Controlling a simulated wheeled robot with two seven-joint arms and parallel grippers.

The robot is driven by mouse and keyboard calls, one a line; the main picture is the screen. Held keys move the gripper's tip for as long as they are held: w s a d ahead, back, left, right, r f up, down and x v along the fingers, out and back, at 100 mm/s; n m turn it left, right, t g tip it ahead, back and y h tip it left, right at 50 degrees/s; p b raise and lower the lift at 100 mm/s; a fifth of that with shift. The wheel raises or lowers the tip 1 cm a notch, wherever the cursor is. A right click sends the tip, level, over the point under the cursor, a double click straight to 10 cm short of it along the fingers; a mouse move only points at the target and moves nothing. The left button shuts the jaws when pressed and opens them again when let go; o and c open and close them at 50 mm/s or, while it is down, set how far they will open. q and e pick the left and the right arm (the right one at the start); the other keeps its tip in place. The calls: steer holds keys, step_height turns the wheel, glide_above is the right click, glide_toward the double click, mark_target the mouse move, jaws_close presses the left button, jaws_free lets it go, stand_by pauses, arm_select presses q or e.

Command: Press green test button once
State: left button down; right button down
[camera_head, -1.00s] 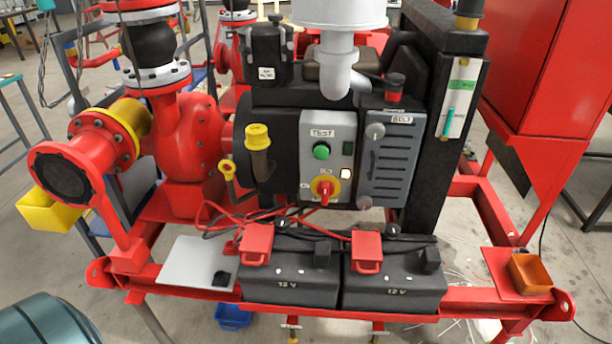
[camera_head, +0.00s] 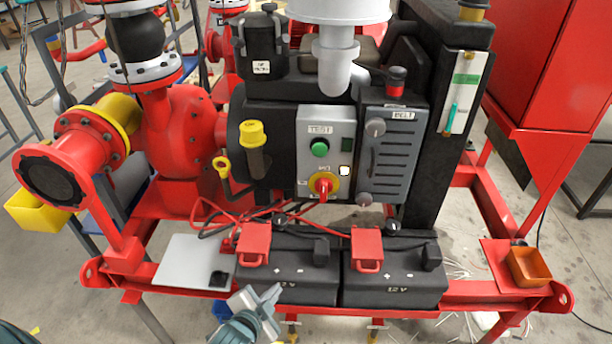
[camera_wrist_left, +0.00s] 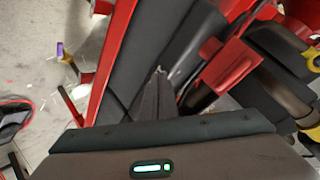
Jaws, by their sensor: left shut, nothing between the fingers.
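The green test button (camera_head: 320,149) sits on the grey control panel (camera_head: 310,118) under a label reading TEST, on the front of the engine. A red and yellow rotary switch (camera_head: 324,184) is below it on the same panel. My left gripper (camera_head: 268,298) is low in the head view, in front of the left battery's lower edge, well below the button. Its fingers are together and empty. In the left wrist view the closed fingers (camera_wrist_left: 158,78) point toward the dark battery area. The button is not recognisable in the wrist view. My right gripper is not in view.
Two black batteries (camera_head: 395,291) with red terminal covers (camera_head: 366,247) stand below the panel on the red skid frame (camera_head: 480,299). Red and black cables loop left of the panel. A yellow-capped tube (camera_head: 252,134) is beside it. An orange tray (camera_head: 529,266) sits at right.

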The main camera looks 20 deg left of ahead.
arm_select(q)
steer(key=w+d+r+m+t+h, duration=0.2)
steer(key=r+m, duration=0.4)
steer(key=r, duration=0.3)
steer(key=w+d+r+m+t+h, duration=0.2)
steer(key=w+r+m+t+h, duration=0.2)
steer(key=r, duration=0.5)
steer(key=w+d+r+m+t+h, duration=0.2)
steer(key=w+r+m+t+h, duration=0.1)
steer(key=w+r+m, duration=0.3)
step_height(320, 180, up, 3)
steer(key=shift+r+m+t+h, duration=0.1)
steer(key=shift+m+t+h, duration=0.25)
steer(key=shift+m, duration=0.75)
steer(key=shift+w+a, duration=0.1)
steer(key=shift+w, duration=0.05)
steer(key=b, duration=0.2)
glide_toward(320, 149)
steer(key=shift+w+d+r, duration=0.65)
steer(key=shift+w+d, duration=0.2)
steer(key=shift+d, duration=0.1)
steer(key=shift+w+d+r, duration=0.65)
steer(key=shift+w+d, duration=0.2)
steer(key=shift+d, duration=0.05)
steer(key=shift+w, duration=0.1)
